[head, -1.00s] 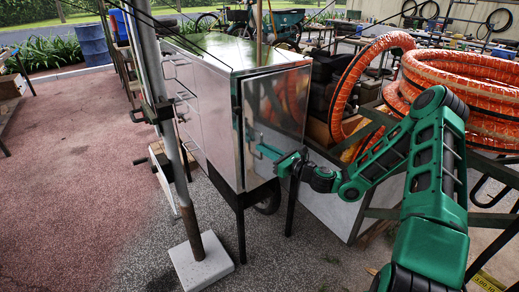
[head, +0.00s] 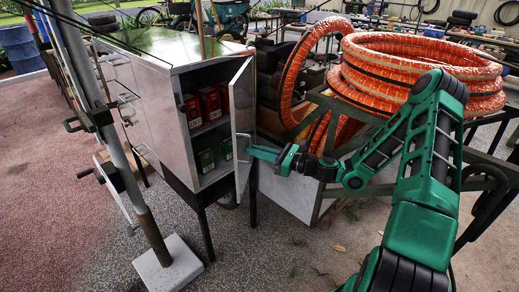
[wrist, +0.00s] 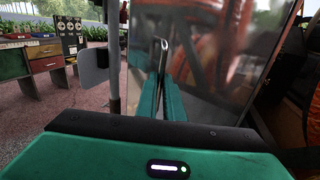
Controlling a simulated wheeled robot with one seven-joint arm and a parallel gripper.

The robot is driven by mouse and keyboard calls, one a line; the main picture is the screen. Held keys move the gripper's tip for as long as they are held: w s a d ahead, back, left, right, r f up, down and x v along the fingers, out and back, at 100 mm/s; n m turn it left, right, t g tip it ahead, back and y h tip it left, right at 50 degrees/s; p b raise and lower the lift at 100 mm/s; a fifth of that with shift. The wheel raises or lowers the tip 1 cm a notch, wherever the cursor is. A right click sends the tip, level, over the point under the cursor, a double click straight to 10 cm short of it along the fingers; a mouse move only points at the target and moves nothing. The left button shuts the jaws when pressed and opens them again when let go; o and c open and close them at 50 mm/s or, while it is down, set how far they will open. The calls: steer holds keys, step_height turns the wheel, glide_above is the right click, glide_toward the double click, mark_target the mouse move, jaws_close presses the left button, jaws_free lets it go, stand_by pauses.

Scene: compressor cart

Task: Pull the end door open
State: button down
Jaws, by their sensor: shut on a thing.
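The end door (head: 242,128) of the metal cart (head: 160,95) stands open in the head view, swung out on its right side. Its shiny face fills the middle of the wrist view (wrist: 200,62). The upright bar handle (head: 237,147) is on the door's outer face; it also shows in the wrist view (wrist: 163,52). My gripper (head: 254,151) reaches in from the right and is shut on the handle. Inside the cart, red boxes (head: 208,103) sit on the upper shelf and green boxes (head: 205,160) below.
Coiled orange hose (head: 415,70) sits on a green rack at the right, close to my arm. Gravel floor (head: 285,262) in front of the cart is open.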

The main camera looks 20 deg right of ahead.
mark_target(234, 136)
steer(key=shift+w+d+r, duration=0.1)
steer(key=shift+w+d, duration=0.1)
steer(key=shift+d, duration=0.35)
steer(key=shift+w+d+r, duration=0.1)
steer(key=shift+w+d, duration=0.1)
steer(key=shift+d, duration=0.3)
steer(key=c, duration=1.9)
jaws_free()
steer(key=shift+w+f, duration=0.1)
steer(key=shift+f, duration=0.05)
steer(key=shift+a, duration=0.25)
steer(key=s+a+r, duration=0.2)
steer(key=a+r, duration=0.1)
steer(key=s+a+r, duration=0.2)
steer(key=a+r, duration=0.1)
steer(key=r, duration=0.1)
steer(key=s+a+r, duration=0.2)
steer(key=a+r, duration=0.2)
